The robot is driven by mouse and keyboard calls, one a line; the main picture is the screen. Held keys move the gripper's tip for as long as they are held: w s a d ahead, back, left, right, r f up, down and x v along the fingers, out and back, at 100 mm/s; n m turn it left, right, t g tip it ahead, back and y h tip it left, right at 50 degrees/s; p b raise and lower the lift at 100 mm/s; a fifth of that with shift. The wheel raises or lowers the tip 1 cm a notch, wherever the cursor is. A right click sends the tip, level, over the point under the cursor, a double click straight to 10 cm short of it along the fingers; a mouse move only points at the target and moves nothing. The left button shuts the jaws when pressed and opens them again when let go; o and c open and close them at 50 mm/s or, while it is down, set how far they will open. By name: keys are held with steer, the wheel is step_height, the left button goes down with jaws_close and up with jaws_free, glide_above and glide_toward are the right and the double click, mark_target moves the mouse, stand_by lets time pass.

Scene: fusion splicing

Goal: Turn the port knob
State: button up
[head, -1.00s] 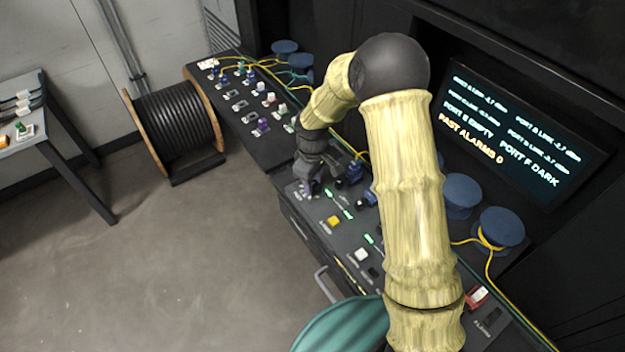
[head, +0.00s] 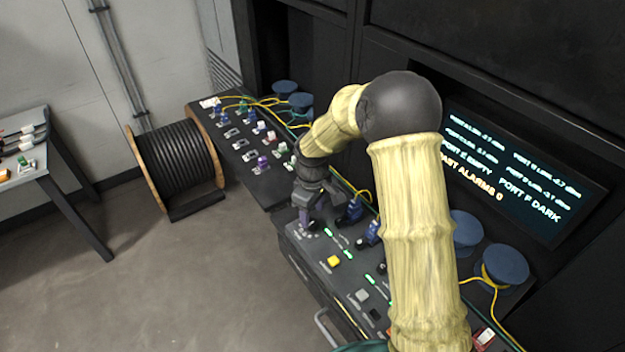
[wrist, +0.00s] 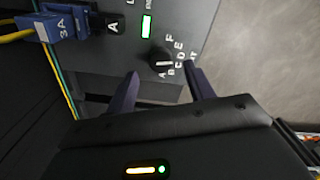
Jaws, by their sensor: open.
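The port knob (wrist: 161,61) is a small dark round knob with a light pointer line, on the grey panel (wrist: 186,16) in the wrist view. My gripper (wrist: 162,70) is open, with one purple-grey finger on either side of the knob in the picture. I cannot tell whether the fingers touch it or how far above it they are. In the head view my gripper (head: 307,222) points down at the panel's far left end and mostly hides the knob.
Beside the knob are a lit green indicator (wrist: 147,26) and a blue connector marked 3A (wrist: 63,28) with a yellow cable. The head view shows a yellow button (head: 334,261), a status screen (head: 510,165), a cable reel (head: 178,160) and a connector board (head: 250,150).

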mark_target(312, 222)
step_height(312, 222, up, 14)
steer(key=b, duration=0.1)
steer(key=shift+f, duration=0.15)
stand_by(0.6)
